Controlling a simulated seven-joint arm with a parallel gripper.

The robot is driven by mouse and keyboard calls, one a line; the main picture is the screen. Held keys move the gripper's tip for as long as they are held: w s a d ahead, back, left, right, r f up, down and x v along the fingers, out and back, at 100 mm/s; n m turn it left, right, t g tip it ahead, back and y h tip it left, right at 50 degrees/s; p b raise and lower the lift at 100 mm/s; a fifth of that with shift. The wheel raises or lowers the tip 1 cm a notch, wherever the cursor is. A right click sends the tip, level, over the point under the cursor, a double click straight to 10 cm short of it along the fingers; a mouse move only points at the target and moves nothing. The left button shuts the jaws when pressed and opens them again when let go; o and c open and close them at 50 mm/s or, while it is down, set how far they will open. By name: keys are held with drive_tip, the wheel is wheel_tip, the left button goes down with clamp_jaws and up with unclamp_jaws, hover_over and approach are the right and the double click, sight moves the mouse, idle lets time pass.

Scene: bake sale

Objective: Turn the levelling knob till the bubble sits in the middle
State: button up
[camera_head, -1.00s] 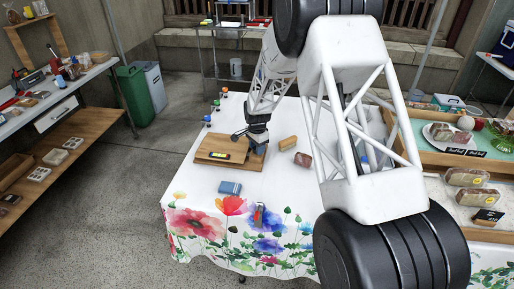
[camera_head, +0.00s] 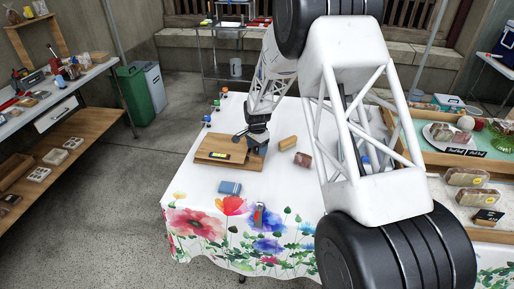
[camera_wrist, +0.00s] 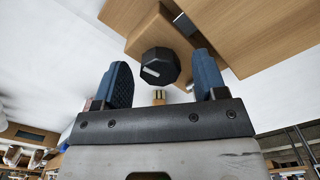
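The levelling knob (camera_wrist: 159,67) is a dark faceted knob with a pale mark on its face, seen in the wrist view at the edge of a wooden board (camera_wrist: 240,40). My gripper (camera_wrist: 164,82) is open, with one blue finger on each side of the knob and a gap visible at both sides. In the head view my gripper (camera_head: 256,140) is at the right end of the wooden board (camera_head: 213,142) on the table. A yellow-green level vial (camera_head: 220,155) in a dark holder sits at the board's front. The bubble is too small to make out.
A blue box (camera_head: 229,188), a tan block (camera_head: 288,142) and a brown-red item (camera_head: 303,160) lie near the board on the flowered tablecloth (camera_head: 200,205). Several small coloured knobs stand at the table's left edge. A tray of baked goods (camera_head: 470,160) is at right.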

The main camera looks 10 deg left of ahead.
sight(257, 148)
drive_tip(key=shift+r, duration=0.1)
drive_tip(key=shift+r, duration=3.8)
drive_tip(key=shift+d+r, duration=0.15)
drive_tip(key=shift+r, duration=0.05)
drive_tip(key=s+d+r+n+t, duration=0.1)
drive_tip(key=s+d+r+n, duration=0.2)
drive_tip(key=s+d+r, duration=1.9)
drive_tip(key=s+d+r+n, duration=0.1)
drive_tip(key=s+d, duration=0.3)
drive_tip(key=s, duration=0.6)
drive_tip(key=s+d+r+n+t, duration=0.1)
drive_tip(key=s+d, duration=0.3)
drive_tip(key=s, duration=0.6)
drive_tip(key=s+d+r+n, duration=0.1)
drive_tip(key=s+d, duration=0.4)
drive_tip(key=s, duration=0.5)
drive_tip(key=shift+s+r+n+t, duration=0.15)
drive_tip(key=shift+n+t, duration=0.15)
drive_tip(key=shift+n, duration=0.2)
